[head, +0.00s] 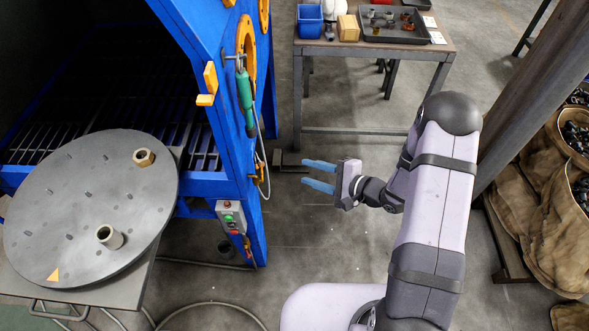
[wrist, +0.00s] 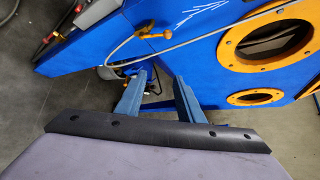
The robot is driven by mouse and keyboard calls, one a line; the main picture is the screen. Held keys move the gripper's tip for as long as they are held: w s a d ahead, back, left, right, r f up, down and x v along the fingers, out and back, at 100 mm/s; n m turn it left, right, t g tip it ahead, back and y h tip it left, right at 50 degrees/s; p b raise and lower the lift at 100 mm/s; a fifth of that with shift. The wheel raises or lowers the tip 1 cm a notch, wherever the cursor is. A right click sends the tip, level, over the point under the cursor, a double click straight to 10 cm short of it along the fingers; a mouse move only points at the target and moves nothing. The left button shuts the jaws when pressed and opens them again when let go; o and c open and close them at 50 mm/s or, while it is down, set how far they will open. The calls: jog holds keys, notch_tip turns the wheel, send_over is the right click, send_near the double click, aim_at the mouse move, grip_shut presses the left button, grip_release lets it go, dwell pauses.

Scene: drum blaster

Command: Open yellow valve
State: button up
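The yellow valve (head: 258,174) is on the side of the blue blaster cabinet, below the green-handled tool, and looks small in the head view. In the wrist view, the yellow valve (wrist: 146,35) shows a thin curved lever and a knob, on the blue panel beyond my fingertips. My gripper (head: 303,171) is to the right of the valve, pointing at the cabinet. Its two blue fingers are apart with nothing between them, and a gap separates them from the valve. The wrist view also shows the open fingers (wrist: 160,77), below the valve in the picture.
The blue cabinet (head: 215,95) has yellow-ringed ports (wrist: 265,42). A grey hose (head: 263,150) hangs near the valve, and a control box (head: 231,217) sits below. A round plate (head: 85,205) stands left; a table (head: 375,52) with trays stands behind. Floor around my gripper is clear.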

notch_tip(320, 180, down, 10)
jog(key=a+b, duration=0.3)
jog(key=b, duration=0.6)
jog(key=n+g+y+b, duration=0.4)
jog(key=n+y+b, duration=0.25)
jog(key=n, duration=1.65)
send_near(261, 168)
jog(key=w+a+f, duration=0.1)
jog(key=a, duration=0.2)
jog(key=shift+d+f+n, duration=0.1)
jog(key=shift+d+n, duration=0.1)
jog(key=shift+n, duration=0.8)
jog(key=shift+a, duration=0.1)
jog(key=shift+p+x, duration=0.5)
jog(key=shift+x, duration=3.1)
jog(key=shift+w, duration=0.1)
